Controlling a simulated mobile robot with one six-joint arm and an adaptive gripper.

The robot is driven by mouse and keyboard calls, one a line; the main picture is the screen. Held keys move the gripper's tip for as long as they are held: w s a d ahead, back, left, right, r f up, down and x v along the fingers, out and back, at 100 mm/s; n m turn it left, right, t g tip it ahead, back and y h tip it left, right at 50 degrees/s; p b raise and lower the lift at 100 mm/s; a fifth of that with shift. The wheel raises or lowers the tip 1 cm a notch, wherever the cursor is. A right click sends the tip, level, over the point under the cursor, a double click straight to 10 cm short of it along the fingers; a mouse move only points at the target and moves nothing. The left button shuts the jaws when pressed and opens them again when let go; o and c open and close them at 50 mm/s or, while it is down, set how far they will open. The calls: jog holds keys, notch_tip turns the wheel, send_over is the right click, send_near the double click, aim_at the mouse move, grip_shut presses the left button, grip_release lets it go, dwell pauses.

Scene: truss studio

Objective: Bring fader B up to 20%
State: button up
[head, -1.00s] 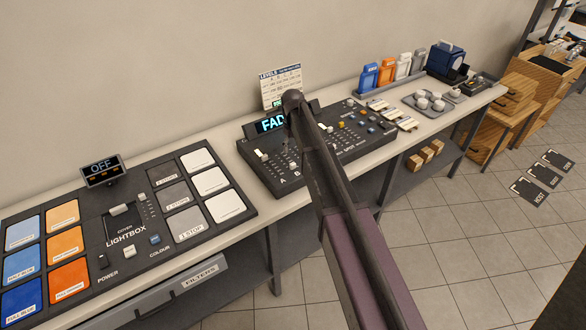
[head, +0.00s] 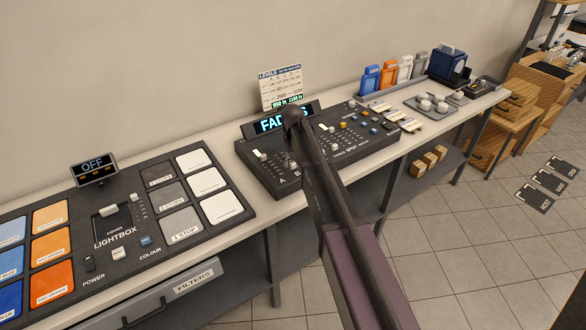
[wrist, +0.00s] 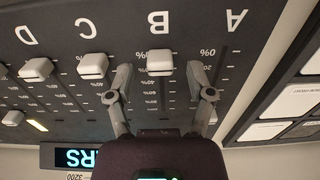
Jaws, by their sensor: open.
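The dark fader desk (head: 246,158) stands on the bench; its upper-left part also shows upside down in the wrist view. In the wrist view fader B's pale cap (wrist: 160,62) sits below the letter B, near the 0% and 20% marks. My gripper (wrist: 158,82) is open, one finger on each side of that cap, with visible gaps. Fader C's cap (wrist: 92,66) is just outside the left finger, and fader D's cap (wrist: 36,69) is further left. In the head view my arm hides part of the desk, and my gripper (head: 290,161) is small over the A and B faders.
A lightbox panel (head: 104,270) lies left of the desk. A FADERS display (head: 268,125) and a levels card (head: 280,88) stand behind the desk. Small cards (head: 396,114) and a tray of cups (head: 410,108) lie to its right.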

jog(key=shift+f+b, duration=0.45)
jog(key=shift+f, duration=0.25)
grip_shut()
jog(key=shift+w, duration=0.1)
